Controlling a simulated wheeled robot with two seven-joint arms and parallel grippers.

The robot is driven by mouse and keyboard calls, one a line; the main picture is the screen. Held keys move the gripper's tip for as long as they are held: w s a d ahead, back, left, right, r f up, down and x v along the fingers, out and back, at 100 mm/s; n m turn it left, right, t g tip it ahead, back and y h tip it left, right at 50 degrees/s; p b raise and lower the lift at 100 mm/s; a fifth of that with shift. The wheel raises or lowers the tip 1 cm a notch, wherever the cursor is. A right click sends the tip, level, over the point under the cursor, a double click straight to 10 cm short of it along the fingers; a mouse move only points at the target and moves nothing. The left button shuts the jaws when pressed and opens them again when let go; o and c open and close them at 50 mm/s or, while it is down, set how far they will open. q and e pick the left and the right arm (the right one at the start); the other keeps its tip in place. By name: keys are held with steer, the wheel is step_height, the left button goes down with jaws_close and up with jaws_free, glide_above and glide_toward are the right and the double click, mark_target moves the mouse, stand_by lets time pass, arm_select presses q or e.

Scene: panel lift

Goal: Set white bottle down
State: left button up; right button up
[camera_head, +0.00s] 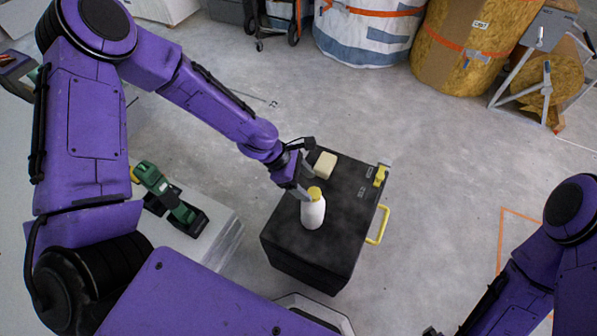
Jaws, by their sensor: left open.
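A white bottle (313,213) with a yellow cap stands upright on the top of a black box-shaped cart (345,210), near its front left part. My left gripper (308,188) is at the bottle's cap, reaching down from the upper left. Its jaws are open, and the cap shows beside the fingers. Whether a finger touches the bottle cannot be told. My right arm comes in at the lower right, and its gripper's jaws cannot be made out.
A cream block (325,165) sits on the cart behind the bottle. A yellow handle (378,225) sticks out from the cart's right side. A green power tool (165,190) lies on a pale stack at left. Large wrapped rolls (465,45) stand at the back.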

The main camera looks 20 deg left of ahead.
arm_select(q)
steer(key=v, duration=0.4)
steer(key=shift+s+a+r+p, duration=0.1)
steer(key=shift+a+r+p, duration=0.1)
steer(key=shift+r+p, duration=0.2)
steer(key=shift+f, duration=0.15)
steer(key=s+a+f+m+y, duration=0.4)
steer(key=s+a+f+y, duration=0.1)
steer(key=s+f, duration=0.5)
steer(key=s+a+f+m+y, duration=0.2)
steer(key=s+a+m, duration=0.1)
steer(key=s+m, duration=0.2)
steer(key=s+a+f+m+t+y, duration=0.1)
steer(key=s+a+f+m+y, duration=0.1)
steer(key=s+m, duration=0.3)
steer(key=shift+s+a+f+t+y, duration=0.3)
steer(key=shift+s+a+f+y, duration=0.15)
steer(key=shift+s+a, duration=0.4)
steer(key=shift+r, duration=0.15)
steer(key=shift+d+r+p, duration=0.1)
steer(key=shift+r+p, duration=0.75)
steer(key=shift+p, duration=0.05)
